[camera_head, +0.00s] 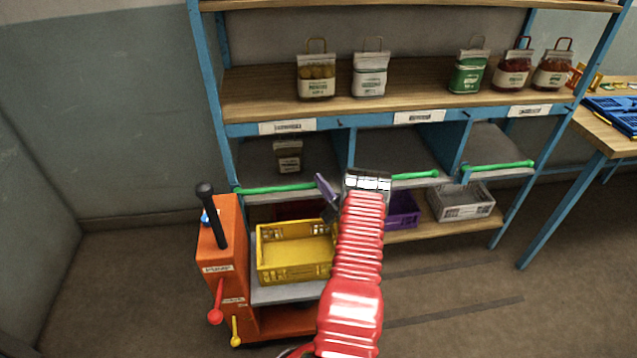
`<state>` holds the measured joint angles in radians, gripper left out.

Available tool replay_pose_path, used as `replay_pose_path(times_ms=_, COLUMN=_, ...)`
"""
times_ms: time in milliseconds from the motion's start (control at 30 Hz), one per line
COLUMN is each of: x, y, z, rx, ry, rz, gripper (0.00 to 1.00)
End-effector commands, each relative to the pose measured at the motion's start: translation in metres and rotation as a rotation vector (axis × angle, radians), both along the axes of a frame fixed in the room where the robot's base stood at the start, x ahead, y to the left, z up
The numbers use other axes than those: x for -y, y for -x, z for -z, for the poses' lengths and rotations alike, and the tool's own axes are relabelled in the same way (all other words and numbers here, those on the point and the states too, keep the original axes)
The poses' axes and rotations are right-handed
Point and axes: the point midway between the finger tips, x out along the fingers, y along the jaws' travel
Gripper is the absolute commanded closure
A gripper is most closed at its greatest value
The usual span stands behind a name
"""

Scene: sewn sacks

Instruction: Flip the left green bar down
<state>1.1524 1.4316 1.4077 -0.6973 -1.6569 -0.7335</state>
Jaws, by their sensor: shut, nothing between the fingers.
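The left green bar (276,189) runs level across the front of the left bay of the blue shelf. Its right end comes close to my gripper. My gripper (328,192) is at the end of my red arm, turned to the left, with its dark purple fingers by the bar's right end. It is shut with nothing between the fingers. I cannot tell whether it touches the bar. A sack (288,156) stands in the bay behind the bar.
A middle green bar (414,176) and a right green bar (499,166) cross the other bays. A yellow crate (293,255) sits low in front of the left bay, beside an orange cart post (222,255). Purple (402,211) and grey (462,203) crates stand below.

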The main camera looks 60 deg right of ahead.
Motion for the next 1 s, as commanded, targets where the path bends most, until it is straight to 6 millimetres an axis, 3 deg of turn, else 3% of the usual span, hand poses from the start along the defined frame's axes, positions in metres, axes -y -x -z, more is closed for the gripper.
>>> replay_pose_path(times_ms=367, x=-0.001, y=0.000, z=-0.005, rx=0.000, ry=0.001, rz=0.000, gripper=1.00)
replay_pose_path(times_ms=733, x=-0.009, y=0.000, z=-0.041, rx=0.001, ry=0.001, rz=-0.002, gripper=1.00)
replay_pose_path(times_ms=1000, x=-0.037, y=0.033, z=-0.014, rx=-0.002, ry=-0.004, rz=0.002, gripper=1.00)
